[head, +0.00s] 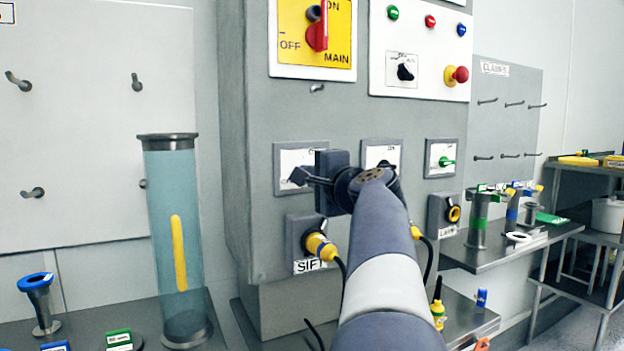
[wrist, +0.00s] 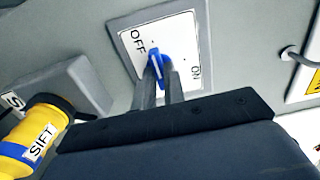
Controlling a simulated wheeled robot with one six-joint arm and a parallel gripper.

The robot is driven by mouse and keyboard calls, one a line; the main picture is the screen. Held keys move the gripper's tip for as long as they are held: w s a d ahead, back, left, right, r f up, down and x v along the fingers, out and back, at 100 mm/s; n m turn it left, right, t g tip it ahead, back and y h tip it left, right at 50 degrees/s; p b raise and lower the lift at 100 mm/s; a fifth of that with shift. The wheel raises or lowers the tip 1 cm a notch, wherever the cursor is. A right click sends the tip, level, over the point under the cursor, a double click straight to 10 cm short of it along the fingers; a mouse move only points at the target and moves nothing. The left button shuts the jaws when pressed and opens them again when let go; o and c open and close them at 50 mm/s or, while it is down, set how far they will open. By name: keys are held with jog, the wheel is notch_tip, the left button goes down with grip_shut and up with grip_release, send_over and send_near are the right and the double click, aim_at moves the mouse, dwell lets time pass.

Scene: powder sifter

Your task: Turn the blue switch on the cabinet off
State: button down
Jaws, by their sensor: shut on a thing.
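The blue switch (wrist: 159,58) sits on a white plate (wrist: 186,30) marked OFF and ON on the cabinet (head: 250,200). In the wrist view OFF is at the switch's upper left and ON at its lower right. The knob carries a white line; I cannot tell for sure which mark it points to. My gripper (wrist: 160,76) is shut on the blue switch, one finger on each side. In the head view my gripper (head: 298,177) reaches the leftmost small plate (head: 284,158); the knob is hidden there behind the fingers.
A yellow SIFT plug (head: 321,246) sits below the plate, with a black cable. A black switch (head: 384,165) and a green switch (head: 445,162) are to the right. The red MAIN switch (head: 317,36) is above. A clear tube (head: 172,240) stands at left.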

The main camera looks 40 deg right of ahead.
jog(key=shift+f, duration=0.1)
jog(key=c, duration=1.5)
grip_release()
jog(key=v, duration=1)
jog(key=shift+s+b, duration=0.4)
jog(key=p+x, duration=0.1)
jog(key=x, duration=0.9)
jog(key=shift+w, duration=0.4)
